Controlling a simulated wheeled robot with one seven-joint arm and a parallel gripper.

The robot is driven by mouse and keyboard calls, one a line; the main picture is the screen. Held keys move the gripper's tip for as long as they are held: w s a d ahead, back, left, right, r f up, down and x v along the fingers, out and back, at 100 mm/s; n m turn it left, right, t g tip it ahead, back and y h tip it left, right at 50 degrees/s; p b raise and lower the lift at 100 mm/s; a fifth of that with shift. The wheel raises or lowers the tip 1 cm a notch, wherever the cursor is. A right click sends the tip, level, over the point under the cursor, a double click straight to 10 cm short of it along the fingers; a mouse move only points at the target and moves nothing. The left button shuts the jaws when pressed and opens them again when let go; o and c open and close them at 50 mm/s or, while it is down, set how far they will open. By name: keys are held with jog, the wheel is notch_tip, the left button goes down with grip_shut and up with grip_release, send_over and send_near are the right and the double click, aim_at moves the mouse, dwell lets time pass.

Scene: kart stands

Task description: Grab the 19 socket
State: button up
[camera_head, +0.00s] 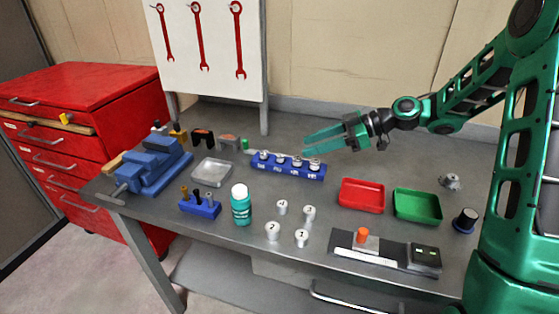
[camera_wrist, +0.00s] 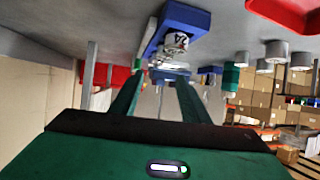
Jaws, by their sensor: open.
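A blue socket rack (camera_head: 290,171) stands at the back middle of the table and holds several silver sockets in a row. Its front labels are too small to read in the head view, so I cannot tell which socket is the 19. In the wrist view the rack (camera_wrist: 197,18) shows above my fingers, and the nearest socket (camera_wrist: 176,43) looks marked 24. The sockets behind it are blurred and overlap. My gripper (camera_head: 308,142) has green fingers, is open and empty, and is above and behind the rack. Its fingers also show in the wrist view (camera_wrist: 160,80).
A blue vise (camera_head: 155,168) and a clear dish (camera_head: 212,172) are left.

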aim_at(282, 155)
jog(key=x, duration=0.9)
jog(key=shift+w+d+f, duration=0.15)
jog(key=shift+w+f, duration=0.15)
jog(key=shift+w, duration=0.05)
grip_shut()
